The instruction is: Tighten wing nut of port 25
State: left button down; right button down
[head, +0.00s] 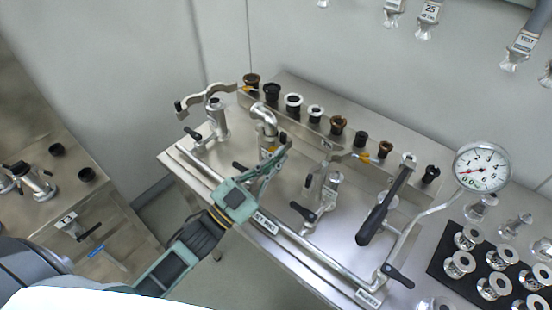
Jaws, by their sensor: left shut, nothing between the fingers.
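Port 25 shows at the top right of the head view as a metal port (424,30) on the wall, with a white label (430,10) reading 25. Its flared end points down, and its top is cut off by the frame edge. I cannot make out a wing nut on it at this size. My left gripper (284,150) is over the steel bench, beside a bent metal pipe fitting, far left of port 25 in the picture. Its fingers are shut and empty. My right gripper is not in view.
The steel bench (290,88) carries a pipe manifold with black-handled valves (305,211), a row of fittings and a pressure gauge (481,167). A black mat (439,268) with several metal flanges lies at right. Another bench (65,185) stands at left.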

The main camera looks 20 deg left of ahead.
pick_arm(q)
jog(key=shift+s+d+f+m+g+h, duration=0.15)
jog(key=shift+f+m+g+h, duration=0.15)
jog(key=shift+m, duration=0.75)
jog(key=shift+d+f+m+g+h, duration=0.1)
jog(key=shift+f+m+g+h, duration=0.3)
jog(key=shift+m, duration=0.6)
jog(key=shift+s+d+f+m+g+h, duration=0.15)
jog(key=shift+m+g, duration=0.25)
jog(key=shift+m, duration=0.65)
jog(key=shift+w+d+f+m+g, duration=0.1)
jog(key=shift+f+m+g, duration=0.25)
jog(key=shift+m, duration=0.8)
jog(key=shift+f+m+g, duration=0.25)
jog(key=shift+m+g, duration=0.1)
jog(key=shift+m, duration=0.8)
dwell(2.6)
